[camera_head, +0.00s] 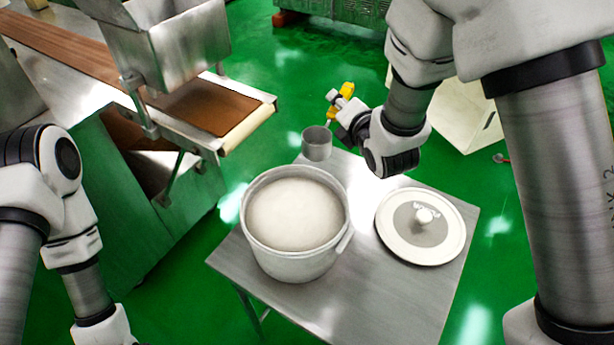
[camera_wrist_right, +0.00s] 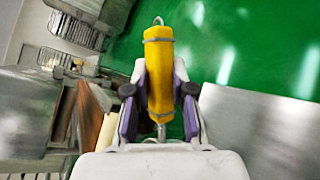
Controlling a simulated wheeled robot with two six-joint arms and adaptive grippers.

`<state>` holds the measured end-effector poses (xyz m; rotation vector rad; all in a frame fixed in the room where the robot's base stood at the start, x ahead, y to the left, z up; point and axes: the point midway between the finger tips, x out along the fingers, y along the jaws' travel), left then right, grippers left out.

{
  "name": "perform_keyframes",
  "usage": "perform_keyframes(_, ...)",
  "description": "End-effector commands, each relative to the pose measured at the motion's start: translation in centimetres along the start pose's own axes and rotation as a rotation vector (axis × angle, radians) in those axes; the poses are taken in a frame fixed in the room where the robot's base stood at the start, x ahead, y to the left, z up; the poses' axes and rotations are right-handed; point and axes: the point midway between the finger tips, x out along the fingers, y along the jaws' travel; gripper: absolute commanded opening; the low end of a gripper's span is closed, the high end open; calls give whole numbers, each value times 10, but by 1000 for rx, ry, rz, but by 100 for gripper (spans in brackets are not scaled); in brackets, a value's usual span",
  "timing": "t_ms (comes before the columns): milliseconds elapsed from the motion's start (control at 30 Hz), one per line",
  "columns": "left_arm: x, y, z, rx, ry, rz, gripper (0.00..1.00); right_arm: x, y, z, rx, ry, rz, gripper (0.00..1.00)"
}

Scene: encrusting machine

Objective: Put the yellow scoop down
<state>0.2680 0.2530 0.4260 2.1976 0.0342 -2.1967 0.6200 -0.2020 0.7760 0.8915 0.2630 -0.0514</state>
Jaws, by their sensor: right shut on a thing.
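The yellow scoop has a yellow handle (camera_head: 346,91) and a metal cup (camera_head: 317,143). My right gripper (camera_head: 340,108) is shut on the handle, and the cup hangs above the far left corner of the metal table (camera_head: 372,300). In the right wrist view the yellow handle (camera_wrist_right: 158,75) lies between the two fingers (camera_wrist_right: 158,98); the cup is not visible there. My left arm shows at the left edge of the head view, but its gripper is out of frame.
A white pot (camera_head: 290,265) of pale contents stands on the table, left of a round lid (camera_head: 390,228) with a knob. The table's front is clear. A conveyor machine (camera_head: 245,125) stands to the left. A pale box (camera_head: 455,120) sits on the green floor behind.

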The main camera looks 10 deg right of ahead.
Motion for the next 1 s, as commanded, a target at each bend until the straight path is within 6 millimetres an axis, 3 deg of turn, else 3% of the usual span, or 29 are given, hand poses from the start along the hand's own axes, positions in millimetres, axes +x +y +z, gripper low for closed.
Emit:
perform_keyframes(100, 10, 0, 0, 1, 0, 0, 37, 8, -24, -19, 1, 3, -5, 0)
perform_keyframes(433, 24, 0, 0, 0, 0, 0, 37, 21, -64, -50, 2, 1, -3, 0)
perform_keyframes(833, 28, 0, 0, 0, 0, 0, 37, 23, -71, -55, 1, 0, -1, 0)
perform_keyframes(867, 27, 0, 0, 0, 0, 0, 37, 22, -70, -55, 0, 0, -2, 30)
perform_keyframes(900, 26, 0, 0, 0, 0, 0, 37, 22, -70, -55, 0, 0, -2, 44)
perform_keyframes(1000, 26, 0, 0, 0, 0, 0, 37, 22, -70, -55, 0, 0, -2, 48)
